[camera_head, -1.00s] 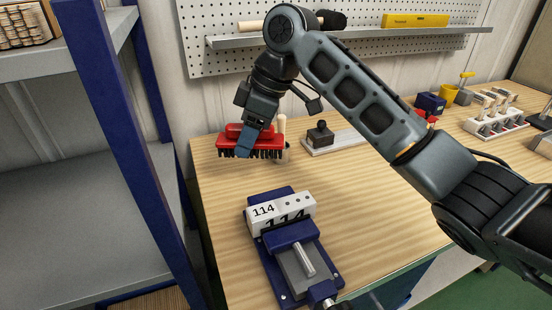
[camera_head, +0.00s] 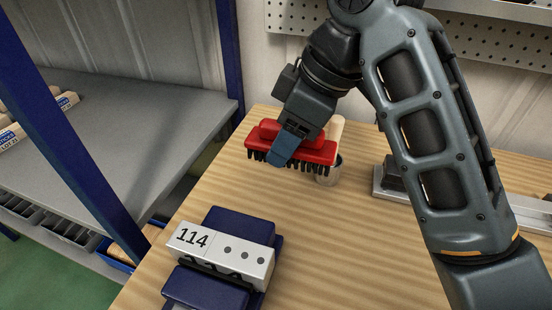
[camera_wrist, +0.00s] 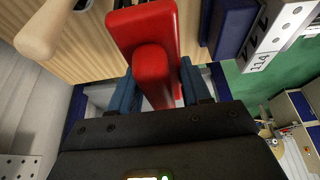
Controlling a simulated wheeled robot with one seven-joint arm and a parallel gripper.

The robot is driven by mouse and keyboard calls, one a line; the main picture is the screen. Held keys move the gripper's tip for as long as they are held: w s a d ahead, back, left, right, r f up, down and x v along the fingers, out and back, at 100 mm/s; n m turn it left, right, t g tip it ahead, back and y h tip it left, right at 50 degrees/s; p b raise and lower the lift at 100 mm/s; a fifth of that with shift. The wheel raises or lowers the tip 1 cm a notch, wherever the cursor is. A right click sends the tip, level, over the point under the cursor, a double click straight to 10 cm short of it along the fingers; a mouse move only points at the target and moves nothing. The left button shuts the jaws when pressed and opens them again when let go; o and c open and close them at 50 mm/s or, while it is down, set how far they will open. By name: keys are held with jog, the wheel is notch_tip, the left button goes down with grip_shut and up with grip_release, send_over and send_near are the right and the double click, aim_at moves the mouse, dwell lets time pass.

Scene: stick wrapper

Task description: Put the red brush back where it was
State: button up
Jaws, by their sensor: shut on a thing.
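The red brush (camera_head: 315,151) has a red back and dark bristles that point down. My gripper (camera_head: 284,150) is shut on its raised red grip and holds it above the back left part of the wooden workbench. In the wrist view the red brush (camera_wrist: 147,38) sits between the two blue fingers of my gripper (camera_wrist: 158,88). The far finger is hidden in the head view. I cannot tell the exact gap between bristles and bench.
A small cup (camera_head: 329,172) with a pale wooden handle stands right behind the brush. A blue vise (camera_head: 243,222) holds a white block marked 114 (camera_head: 221,255) in front. Grey shelving (camera_head: 100,130) with blue posts is at left. The workbench (camera_head: 340,245) is clear right of the vise.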

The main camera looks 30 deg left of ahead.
jog(key=w+a+f, duration=0.1)
jog(key=a+f, duration=0.1)
jog(key=a, duration=0.1)
jog(key=w+a+f+b, duration=0.1)
jog(key=a+f, duration=0.1)
jog(key=a, duration=0.1)
jog(key=w+a+f+b, duration=0.1)
jog(key=w+a+f, duration=0.1)
jog(key=a, duration=0.1)
jog(key=shift+w+a+f, duration=0.1)
jog(key=shift+a+f, duration=0.05)
jog(key=shift+a, duration=0.05)
jog(key=shift+a+f, duration=0.1)
jog(key=shift+f, duration=1.95)
jog(key=shift+f, duration=0.1)
jog(key=o, duration=1)
jog(key=v, duration=1.2)
